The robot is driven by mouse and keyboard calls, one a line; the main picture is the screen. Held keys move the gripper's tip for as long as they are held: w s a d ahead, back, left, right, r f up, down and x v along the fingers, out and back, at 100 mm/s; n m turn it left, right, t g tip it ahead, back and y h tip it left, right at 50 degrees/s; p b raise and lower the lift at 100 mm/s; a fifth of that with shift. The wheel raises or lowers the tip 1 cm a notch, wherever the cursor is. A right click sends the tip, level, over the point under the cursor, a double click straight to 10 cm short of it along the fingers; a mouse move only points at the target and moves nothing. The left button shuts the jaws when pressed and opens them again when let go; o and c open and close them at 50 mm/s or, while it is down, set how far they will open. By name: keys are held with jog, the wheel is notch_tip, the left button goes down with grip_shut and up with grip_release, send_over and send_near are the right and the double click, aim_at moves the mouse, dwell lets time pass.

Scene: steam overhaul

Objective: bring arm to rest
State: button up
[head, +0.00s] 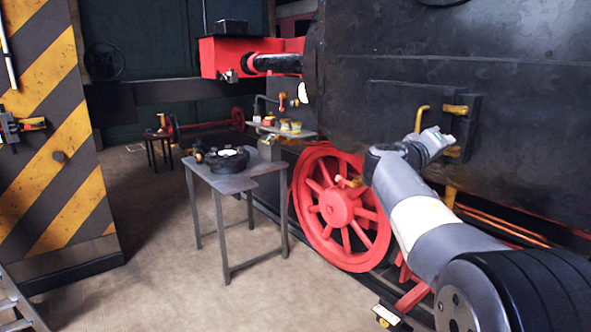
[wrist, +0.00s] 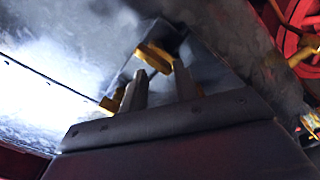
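My arm reaches from the lower right of the head view up to the dark locomotive side (head: 385,75). My gripper (head: 440,140) is at its end, close to a black plate (head: 465,115) with yellow handles. In the wrist view my gripper (wrist: 160,82) has its two grey fingers apart, with nothing visible held between them. A yellow handle piece (wrist: 152,56) shows just beyond the fingertips; I cannot tell whether they touch. A second yellow piece (wrist: 111,105) shows beside the left finger.
A small shelf (head: 285,131) holds pots. A striped yellow-black panel (head: 50,130) stands far left.

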jog(key=shift+s+r+m, duration=0.1)
jog(key=shift+r+m, duration=0.05)
jog(key=shift+m, duration=0.75)
jog(key=shift+d, duration=0.1)
